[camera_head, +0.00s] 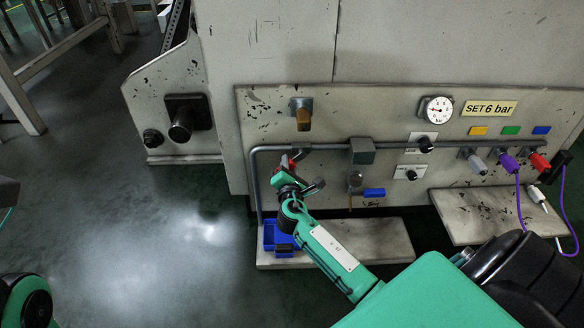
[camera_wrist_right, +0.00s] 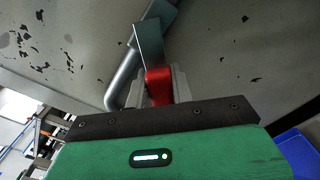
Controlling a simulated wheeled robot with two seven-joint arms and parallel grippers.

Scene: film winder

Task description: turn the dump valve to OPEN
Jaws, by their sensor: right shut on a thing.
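The dump valve appears to be the grey fitting on the pipe at the left of the machine panel, with a red handle (camera_head: 287,164). My right gripper (camera_head: 290,172) reaches up to it from below and covers much of it in the head view. In the right wrist view the red handle (camera_wrist_right: 158,86) sits between the two grey fingers of my right gripper (camera_wrist_right: 160,92), which are shut on it. The grey valve block (camera_wrist_right: 149,42) lies just beyond. I cannot read any OPEN mark. My left gripper does not show.
A grey pipe (camera_head: 254,185) runs around the panel. A blue bin (camera_head: 272,236) stands on a low shelf (camera_head: 380,240) below. A pressure gauge (camera_head: 437,109), a SET 6 bar label (camera_head: 489,108), black knobs and coloured connectors with a purple cable (camera_head: 518,200) are to the right. Floor at left is clear.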

